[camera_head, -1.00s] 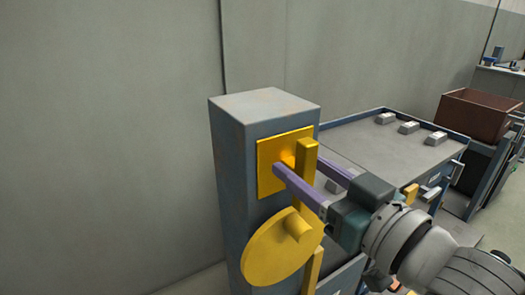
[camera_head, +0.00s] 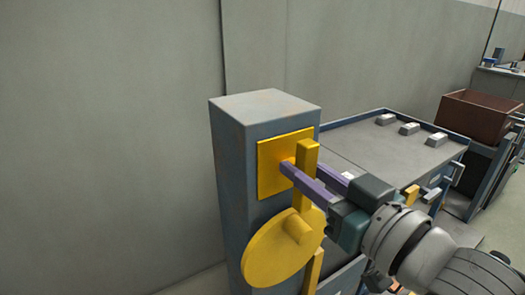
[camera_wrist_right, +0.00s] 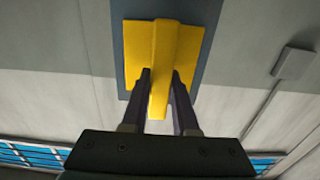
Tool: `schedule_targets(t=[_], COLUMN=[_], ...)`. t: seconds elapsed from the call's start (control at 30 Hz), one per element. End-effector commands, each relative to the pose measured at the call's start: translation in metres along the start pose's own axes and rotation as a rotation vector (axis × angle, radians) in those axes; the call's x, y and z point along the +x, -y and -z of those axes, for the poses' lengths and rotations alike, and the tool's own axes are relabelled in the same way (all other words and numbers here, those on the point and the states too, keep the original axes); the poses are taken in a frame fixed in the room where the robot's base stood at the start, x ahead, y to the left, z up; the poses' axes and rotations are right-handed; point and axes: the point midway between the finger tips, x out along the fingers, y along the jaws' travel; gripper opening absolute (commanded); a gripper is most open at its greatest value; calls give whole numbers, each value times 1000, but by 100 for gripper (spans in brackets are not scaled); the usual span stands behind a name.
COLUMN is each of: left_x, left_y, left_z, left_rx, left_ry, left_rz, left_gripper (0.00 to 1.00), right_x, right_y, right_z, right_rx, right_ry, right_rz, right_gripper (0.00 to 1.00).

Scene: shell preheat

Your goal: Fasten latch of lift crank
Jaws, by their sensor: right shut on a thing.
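The lift crank stands on a grey post (camera_head: 228,170). A yellow square plate (camera_head: 270,180) is on the post's face, with a yellow upright latch bar (camera_head: 305,200) in front of it. Below it is a yellow round crank disc (camera_head: 268,255) with a stubby knob (camera_head: 298,228). My right gripper (camera_head: 298,172) has its purple fingers on both sides of the latch bar and is shut on it. In the right wrist view the latch bar (camera_wrist_right: 160,75) lies between the two fingers, in front of the yellow plate (camera_wrist_right: 190,50). My left gripper is not in view.
A grey worktable (camera_head: 375,145) with several small metal blocks stands right of the post. A brown bin (camera_head: 480,112) is farther right. A plain grey wall (camera_head: 110,130) is behind, with free room left of the post.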

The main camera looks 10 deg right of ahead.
Motion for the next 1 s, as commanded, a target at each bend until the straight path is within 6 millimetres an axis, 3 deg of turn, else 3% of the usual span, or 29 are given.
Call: schedule_targets(t=[0.47, 1.0], left_x=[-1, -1], left_y=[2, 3], left_z=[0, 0], left_rx=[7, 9], left_ry=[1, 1], left_rz=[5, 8], left_gripper=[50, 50], right_x=[0, 0], right_y=[2, 6], right_z=[0, -1], right_rx=[-106, -584], right_ry=[-1, -3], right_rz=[0, -1], right_gripper=[0, 0])
